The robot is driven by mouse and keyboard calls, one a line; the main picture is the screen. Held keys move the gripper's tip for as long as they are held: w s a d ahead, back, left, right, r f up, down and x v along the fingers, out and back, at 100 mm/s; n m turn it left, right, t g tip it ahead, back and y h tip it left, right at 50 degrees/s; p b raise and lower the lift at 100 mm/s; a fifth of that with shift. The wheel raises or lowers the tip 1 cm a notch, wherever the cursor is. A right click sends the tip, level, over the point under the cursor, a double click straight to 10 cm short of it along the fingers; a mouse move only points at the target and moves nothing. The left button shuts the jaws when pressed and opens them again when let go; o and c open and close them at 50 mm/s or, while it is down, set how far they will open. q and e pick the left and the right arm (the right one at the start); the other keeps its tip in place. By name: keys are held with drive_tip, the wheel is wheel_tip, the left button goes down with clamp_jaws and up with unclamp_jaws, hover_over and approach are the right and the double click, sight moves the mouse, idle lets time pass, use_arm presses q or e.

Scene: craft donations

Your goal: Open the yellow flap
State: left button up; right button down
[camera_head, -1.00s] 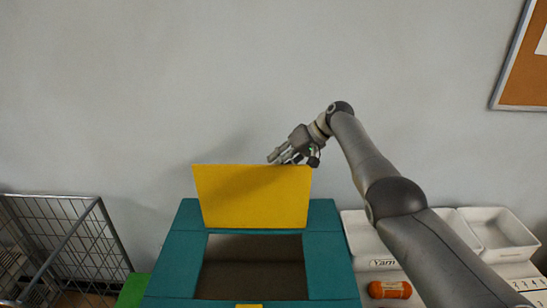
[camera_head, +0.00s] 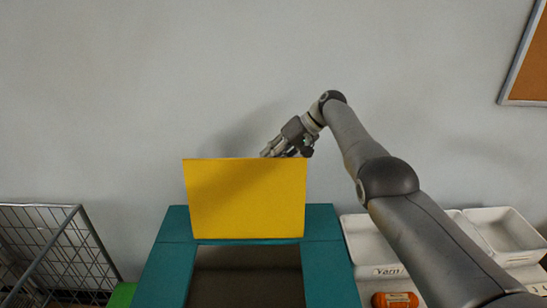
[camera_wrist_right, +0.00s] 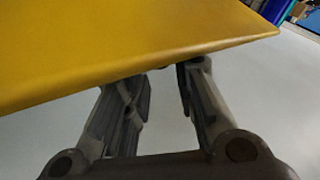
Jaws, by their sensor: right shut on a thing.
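The yellow flap (camera_head: 246,200) stands raised at the back of the teal box (camera_head: 330,260), with the dark opening (camera_head: 246,275) showing in front of it. My right gripper (camera_head: 270,153) is at the flap's top edge, right of its middle, partly hidden behind it in the head view. The gripper is shut on the flap. My left gripper is not in view.
A wire basket (camera_head: 50,245) stands at the left. White trays (camera_head: 505,235), one labelled Yarn, and an orange yarn roll (camera_head: 395,300) lie at the right, under my arm. A plain wall is behind, with a corkboard (camera_head: 530,70) at upper right.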

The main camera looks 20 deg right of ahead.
drive_tip(key=c, duration=1.4)
unclamp_jaws()
drive_tip(key=shift+s+d+f, duration=0.15)
drive_tip(key=shift+f, duration=0.35)
drive_tip(key=shift+s+d+f, duration=0.15)
drive_tip(key=shift+f, duration=0.3)
drive_tip(key=shift+o, duration=0.8)
drive_tip(key=shift+w+d+f, duration=0.1)
drive_tip(key=shift+w+f, duration=0.1)
drive_tip(key=shift+w, duration=0.05)
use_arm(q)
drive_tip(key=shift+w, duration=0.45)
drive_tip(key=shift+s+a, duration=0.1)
use_arm(e)
drive_tip(key=shift+a, duration=0.2)
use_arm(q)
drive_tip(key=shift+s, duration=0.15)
use_arm(e)
drive_tip(key=shift+r, duration=0.2)
drive_tip(key=v, duration=1.2)
drive_tip(key=shift+w+r, duration=0.2)
drive_tip(key=shift+r, duration=0.05)
